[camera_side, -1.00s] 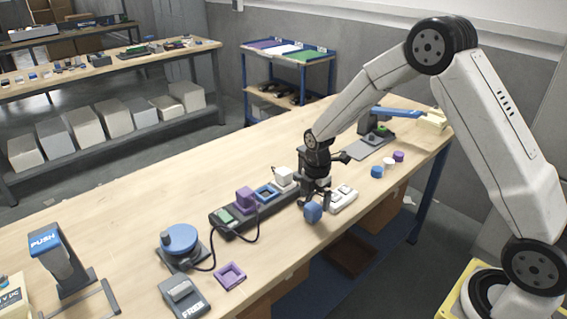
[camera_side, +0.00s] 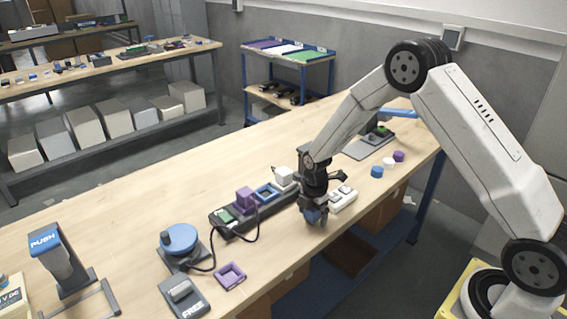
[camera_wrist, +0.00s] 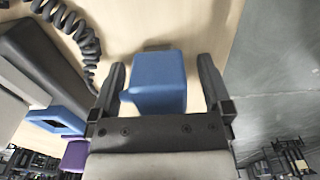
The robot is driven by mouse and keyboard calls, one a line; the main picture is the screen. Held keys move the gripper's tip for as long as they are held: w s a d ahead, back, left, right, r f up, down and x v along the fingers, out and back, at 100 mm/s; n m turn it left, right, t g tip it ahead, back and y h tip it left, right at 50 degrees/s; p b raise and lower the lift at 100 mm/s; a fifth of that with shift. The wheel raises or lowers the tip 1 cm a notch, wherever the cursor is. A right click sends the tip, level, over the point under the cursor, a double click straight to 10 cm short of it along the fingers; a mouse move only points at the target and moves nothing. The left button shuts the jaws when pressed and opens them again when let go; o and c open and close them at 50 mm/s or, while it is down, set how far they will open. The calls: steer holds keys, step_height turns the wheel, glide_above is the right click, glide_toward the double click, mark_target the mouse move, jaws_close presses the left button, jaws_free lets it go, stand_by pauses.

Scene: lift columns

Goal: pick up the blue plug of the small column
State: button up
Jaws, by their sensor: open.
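The blue plug (camera_wrist: 158,82) is a blue block between the two spread fingers of my gripper (camera_wrist: 162,95) in the wrist view, with a visible gap to the finger on each side. In the side view the plug (camera_side: 312,216) is near the table's front edge, mostly covered by my gripper (camera_side: 314,219), which points down around it. My gripper is open. I cannot tell which object is the small column.
A dark strip (camera_side: 228,228) left of my gripper bears a purple block (camera_side: 245,198), a blue square frame (camera_side: 267,192) and a white block (camera_side: 284,176). A white piece with buttons (camera_side: 343,197) stands close on the right. A coiled cable (camera_wrist: 72,25) lies nearby. The table's front edge is close.

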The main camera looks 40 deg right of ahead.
stand_by(0.4)
steer(key=c, duration=1.3)
steer(key=shift+o, duration=0.2)
steer(key=shift+r, duration=0.2)
steer(key=shift+r, duration=0.85)
steer(key=s+a+r, duration=0.1)
steer(key=s+r, duration=1)
steer(key=s, duration=0.3)
